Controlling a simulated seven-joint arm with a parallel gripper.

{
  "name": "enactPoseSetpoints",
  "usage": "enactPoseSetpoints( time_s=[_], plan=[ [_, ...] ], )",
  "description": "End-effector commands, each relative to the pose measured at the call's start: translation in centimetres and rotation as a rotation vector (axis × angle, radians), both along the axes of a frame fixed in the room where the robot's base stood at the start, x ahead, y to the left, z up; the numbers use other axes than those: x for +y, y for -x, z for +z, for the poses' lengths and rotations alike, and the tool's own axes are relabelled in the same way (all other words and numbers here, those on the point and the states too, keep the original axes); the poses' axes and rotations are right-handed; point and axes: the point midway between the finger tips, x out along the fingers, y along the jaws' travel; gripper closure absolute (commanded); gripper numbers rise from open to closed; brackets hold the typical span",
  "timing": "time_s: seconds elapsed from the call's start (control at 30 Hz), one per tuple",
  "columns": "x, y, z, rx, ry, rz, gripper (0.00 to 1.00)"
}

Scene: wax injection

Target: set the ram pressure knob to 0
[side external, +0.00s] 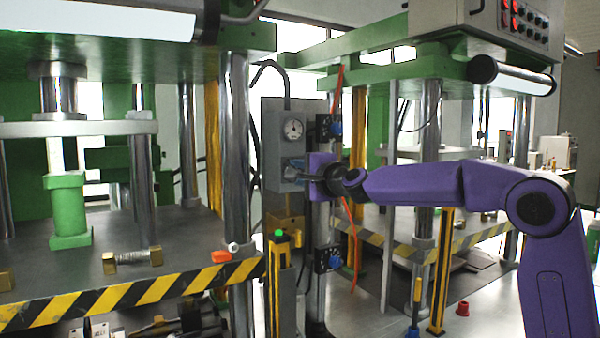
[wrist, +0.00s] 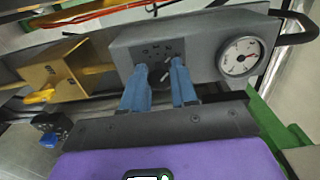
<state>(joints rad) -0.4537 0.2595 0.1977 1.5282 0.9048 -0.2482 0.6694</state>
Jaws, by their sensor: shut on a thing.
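The grey control box (side external: 272,150) hangs on a post in the middle of the side view and carries a round white gauge (side external: 293,129) above my gripper (side external: 299,172). In the wrist view the same box (wrist: 122,43) fills the top middle, with the gauge (wrist: 240,57) at its right. My gripper's two blue fingers (wrist: 159,70) reach to the box face, one on each side of the small dark knob (wrist: 160,74), and are shut on it. Pale scale marks show around the knob. The fingers hide part of it, and I cannot read its setting.
A yellow box (wrist: 65,70) sits beside the grey box in the wrist view. Blue knobs on dark mounts (side external: 335,128) (side external: 334,260) stand close by on the post. A striped press table (side external: 130,295) is at left; a red button panel (side external: 520,20) is at upper right.

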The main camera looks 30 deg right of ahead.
Motion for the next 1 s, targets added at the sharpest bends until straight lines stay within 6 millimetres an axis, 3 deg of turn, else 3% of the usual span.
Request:
enactPoseSetpoints(
  time_s=[1.0],
  plan=[
    [-0.05, 0.0, -0.19, 0.001, 0.962, 0.001, 1.0]
  ],
)
